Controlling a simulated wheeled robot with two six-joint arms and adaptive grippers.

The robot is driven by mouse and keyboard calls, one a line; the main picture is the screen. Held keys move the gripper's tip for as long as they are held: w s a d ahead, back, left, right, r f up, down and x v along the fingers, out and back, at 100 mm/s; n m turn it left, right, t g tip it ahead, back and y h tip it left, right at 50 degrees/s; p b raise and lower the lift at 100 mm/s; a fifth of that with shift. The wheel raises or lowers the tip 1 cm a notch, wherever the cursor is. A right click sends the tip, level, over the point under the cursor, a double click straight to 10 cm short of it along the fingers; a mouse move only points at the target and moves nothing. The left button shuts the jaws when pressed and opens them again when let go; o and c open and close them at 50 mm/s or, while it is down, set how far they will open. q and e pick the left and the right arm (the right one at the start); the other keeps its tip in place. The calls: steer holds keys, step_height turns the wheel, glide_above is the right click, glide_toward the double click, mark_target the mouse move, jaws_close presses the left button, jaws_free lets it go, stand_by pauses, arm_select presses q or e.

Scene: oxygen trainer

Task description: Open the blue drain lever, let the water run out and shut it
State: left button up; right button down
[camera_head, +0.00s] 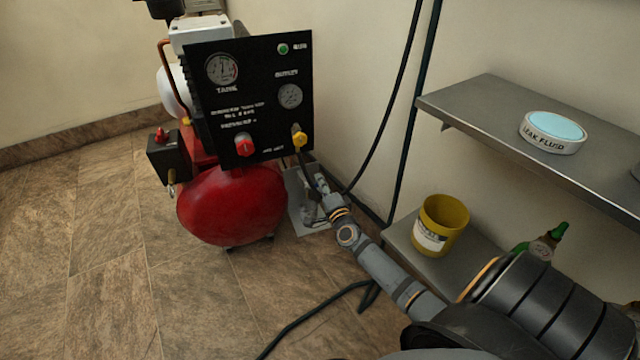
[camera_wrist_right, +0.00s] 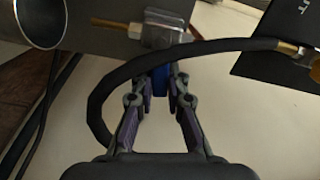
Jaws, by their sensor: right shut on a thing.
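In the head view my right gripper (camera_head: 319,186) reaches in at the grey stand (camera_head: 309,218) beside the compressor. There the lever is hidden by the gripper and arm. The bowl's water level cannot be made out. My left gripper is in neither view.
A black hose (camera_wrist_right: 100,96) curves across the fingers in the wrist view. The red compressor tank (camera_head: 232,205) and black gauge panel (camera_head: 250,100) stand left of the gripper. A shelf (camera_head: 480,105) and a yellow bucket (camera_head: 440,225) are at right. The floor at left is clear.

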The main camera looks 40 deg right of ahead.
steer(key=shift+f+m+b, duration=0.3)
steer(key=shift+f+m, duration=0.15)
steer(key=shift+m, duration=0.65)
steer(key=c, duration=1.3)
jaws_free()
steer(key=v, duration=1.2)
steer(key=shift+s+d, duration=0.1)
